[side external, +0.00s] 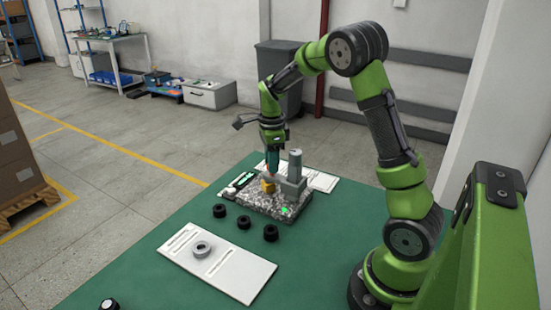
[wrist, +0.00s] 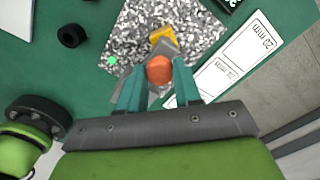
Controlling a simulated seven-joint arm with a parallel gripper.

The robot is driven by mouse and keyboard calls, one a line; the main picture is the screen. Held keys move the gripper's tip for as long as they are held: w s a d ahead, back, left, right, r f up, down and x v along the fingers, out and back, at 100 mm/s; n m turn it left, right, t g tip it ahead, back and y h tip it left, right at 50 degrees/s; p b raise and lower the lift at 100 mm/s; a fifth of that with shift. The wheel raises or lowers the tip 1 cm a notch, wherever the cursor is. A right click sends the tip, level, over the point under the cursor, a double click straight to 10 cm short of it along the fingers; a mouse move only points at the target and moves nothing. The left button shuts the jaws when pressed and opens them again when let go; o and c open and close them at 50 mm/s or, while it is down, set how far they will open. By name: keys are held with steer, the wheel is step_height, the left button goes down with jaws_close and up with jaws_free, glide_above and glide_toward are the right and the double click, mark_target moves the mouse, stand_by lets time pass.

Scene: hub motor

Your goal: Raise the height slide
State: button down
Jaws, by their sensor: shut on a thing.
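A height gauge with an upright grey column (side external: 295,165) stands on a speckled granite plate (side external: 280,208), which also shows in the wrist view (wrist: 190,22). My gripper (side external: 272,172) points down just left of the column. In the wrist view my teal fingers (wrist: 159,82) are shut on an orange-red round knob (wrist: 159,69), which appears to belong to the height slide. A grey part (wrist: 166,46) shows just beyond the knob. A yellow block (wrist: 162,35) sits on the plate close by and also shows in the side view (side external: 268,186). The rest of the slide is hidden by my gripper.
Several black rings (side external: 271,233) lie on the green table (side external: 140,262). A white board (side external: 240,272) with a grey ring (side external: 202,249) lies in front. White printed cards (wrist: 240,58) lie beside the plate. A green light (wrist: 111,61) glows on the plate.

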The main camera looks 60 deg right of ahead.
steer(key=shift+r, duration=1.6)
steer(key=c, duration=0.8)
jaws_free()
step_height(320, 180, up, 17)
steer(key=shift+f, duration=0.1)
